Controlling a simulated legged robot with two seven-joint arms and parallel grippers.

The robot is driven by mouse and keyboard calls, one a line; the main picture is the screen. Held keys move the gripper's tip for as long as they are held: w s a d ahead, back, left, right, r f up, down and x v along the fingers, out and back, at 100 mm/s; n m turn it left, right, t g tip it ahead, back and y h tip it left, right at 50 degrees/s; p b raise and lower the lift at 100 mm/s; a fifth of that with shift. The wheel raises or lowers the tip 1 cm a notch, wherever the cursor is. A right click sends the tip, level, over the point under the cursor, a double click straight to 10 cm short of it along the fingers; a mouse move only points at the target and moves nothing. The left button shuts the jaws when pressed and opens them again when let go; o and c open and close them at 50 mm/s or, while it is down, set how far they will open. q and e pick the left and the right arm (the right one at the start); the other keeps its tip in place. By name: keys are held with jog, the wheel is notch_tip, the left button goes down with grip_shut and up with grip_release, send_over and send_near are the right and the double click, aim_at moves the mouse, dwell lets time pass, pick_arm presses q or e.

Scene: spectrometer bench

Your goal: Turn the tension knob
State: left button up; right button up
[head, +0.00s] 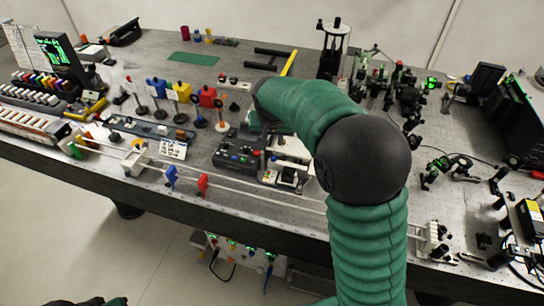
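My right arm, in a green sleeve with a black elbow, reaches from the bottom right over the middle of the bench. Its wrist end bends down by a dark control box (238,155) with small knobs and buttons, next to a white device (289,163). My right gripper (266,130) is small and mostly hidden by the arm and wrist; I cannot see whether its fingers are open or touching anything. I cannot tell which knob is the tension knob. My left gripper is out of view.
Coloured holders on stands (183,92) are left of my wrist. Optics mounts (405,90) crowd the right. A green mat (193,59) lies at the back.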

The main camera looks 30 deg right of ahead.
send_near(273, 157)
jog(key=p+x, duration=0.1)
jog(key=x, duration=0.6)
jog(key=shift+f+p, duration=0.3)
jog(key=shift+f, duration=0.1)
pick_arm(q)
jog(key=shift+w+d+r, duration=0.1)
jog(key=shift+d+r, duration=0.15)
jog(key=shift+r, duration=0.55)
pick_arm(e)
jog(key=shift+d, duration=0.15)
jog(key=shift+d, duration=0.1)
jog(key=shift+c, duration=0.7)
grip_shut()
